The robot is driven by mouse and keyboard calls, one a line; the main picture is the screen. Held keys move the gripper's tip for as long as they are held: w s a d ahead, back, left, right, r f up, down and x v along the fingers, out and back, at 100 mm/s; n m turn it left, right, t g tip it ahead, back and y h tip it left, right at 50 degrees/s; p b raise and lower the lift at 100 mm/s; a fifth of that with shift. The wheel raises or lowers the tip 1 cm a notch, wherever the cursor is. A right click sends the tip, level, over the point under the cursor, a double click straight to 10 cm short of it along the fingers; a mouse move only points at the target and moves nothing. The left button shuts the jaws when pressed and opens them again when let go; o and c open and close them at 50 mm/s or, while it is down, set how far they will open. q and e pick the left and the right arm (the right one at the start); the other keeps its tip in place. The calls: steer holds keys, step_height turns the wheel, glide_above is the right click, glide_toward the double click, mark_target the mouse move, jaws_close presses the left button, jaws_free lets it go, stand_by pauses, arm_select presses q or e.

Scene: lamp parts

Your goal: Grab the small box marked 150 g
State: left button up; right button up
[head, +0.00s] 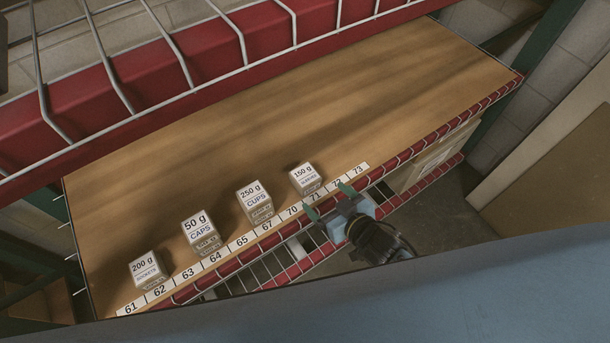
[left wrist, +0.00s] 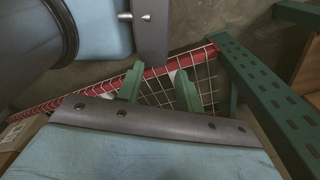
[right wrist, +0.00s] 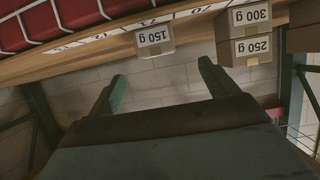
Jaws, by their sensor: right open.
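The small box marked 150 g (head: 306,179) stands upright on the wooden shelf (head: 300,100), near its front edge behind the number strip. It also shows upside down in the right wrist view (right wrist: 153,39). My right gripper (head: 329,201) is open and empty, just in front of the shelf edge and close to this box, not touching it. In the right wrist view its fingers (right wrist: 160,74) are spread, with the box beyond the gap between them. My left gripper (left wrist: 160,75) is open and empty, over a wire rack, and is out of the head view.
Boxes marked 250 g (head: 255,201), 50 g (head: 201,232) and 200 g (head: 150,270) stand left of it. A red beam with wire mesh (head: 240,40) hangs above the shelf. A green post (left wrist: 265,95) is near my left gripper. The shelf's back and right are clear.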

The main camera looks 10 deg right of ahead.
mark_target(302, 173)
steer(key=b+x, duration=0.1)
steer(key=x, duration=0.1)
steer(key=b+x, duration=0.2)
steer(key=r+b+x, duration=0.1)
steer(key=b+x, duration=0.1)
steer(key=x, duration=0.1)
steer(key=shift+w+a, duration=0.15)
steer(key=shift+w, duration=0.1)
steer(key=shift+w+a+f, duration=0.15)
steer(key=shift+w, duration=0.3)
steer(key=b+x, duration=0.4)
steer(key=shift+w+d+f+b, duration=0.25)
steer(key=shift+d+f+b, duration=0.05)
steer(key=shift+f, duration=0.1)
steer(key=shift+w+a, duration=0.15)
steer(key=shift+w, duration=0.2)
steer(key=shift+c, duration=0.3)
arm_select(q)
steer(key=a+f, duration=0.5)
steer(key=f, duration=0.4)
steer(key=shift+w+a+f+y, duration=0.15)
steer(key=shift+a+f+y, duration=0.15)
steer(key=shift+f+y, duration=0.1)
arm_select(e)
steer(key=c, duration=1.1)
